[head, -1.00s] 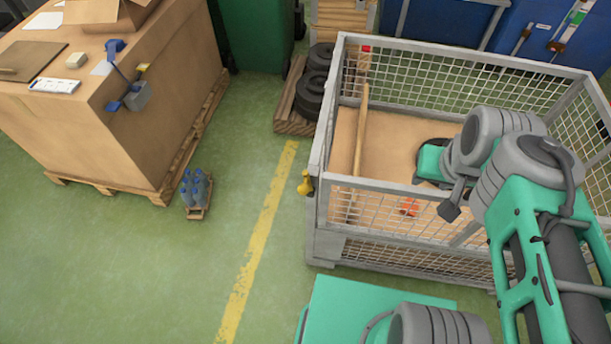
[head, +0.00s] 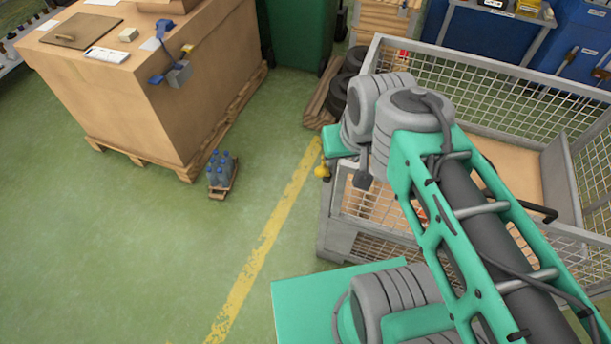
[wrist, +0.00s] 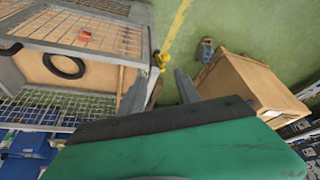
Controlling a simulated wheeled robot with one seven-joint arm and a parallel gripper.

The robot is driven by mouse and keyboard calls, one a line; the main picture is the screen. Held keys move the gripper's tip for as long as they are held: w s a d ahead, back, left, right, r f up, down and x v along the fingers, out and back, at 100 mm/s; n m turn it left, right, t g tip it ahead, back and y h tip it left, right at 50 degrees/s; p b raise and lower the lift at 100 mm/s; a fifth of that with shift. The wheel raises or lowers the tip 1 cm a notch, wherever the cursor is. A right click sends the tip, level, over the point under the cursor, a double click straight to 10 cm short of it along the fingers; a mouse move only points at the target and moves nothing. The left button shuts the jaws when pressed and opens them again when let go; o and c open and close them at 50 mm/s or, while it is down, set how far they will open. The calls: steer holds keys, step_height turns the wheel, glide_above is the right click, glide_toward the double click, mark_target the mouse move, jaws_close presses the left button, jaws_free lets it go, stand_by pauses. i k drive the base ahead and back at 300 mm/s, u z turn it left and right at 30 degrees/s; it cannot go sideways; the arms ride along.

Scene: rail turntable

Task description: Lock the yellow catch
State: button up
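The yellow catch (head: 322,171) sits on the near left corner of the grey mesh cage (head: 339,212). In the wrist view the yellow catch (wrist: 160,60) shows beyond and between the two grey fingers of my gripper (wrist: 160,78). The fingers are spread apart and hold nothing. The catch looks apart from them. Whether it is locked cannot be told.
A large cardboard box (head: 150,95) on a pallet stands at the left. A small carrier of blue-capped bottles (head: 221,170) stands on the floor. Black tyres (head: 338,95) lie behind the cage. Green floor is open left of the yellow line (head: 262,250).

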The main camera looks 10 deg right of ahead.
mark_target(323, 171)
steer(key=u, duration=0.55)
steer(key=k, duration=0.65)
steer(key=u, duration=0.9)
steer(key=i, duration=1)
steer(key=u, duration=0.25)
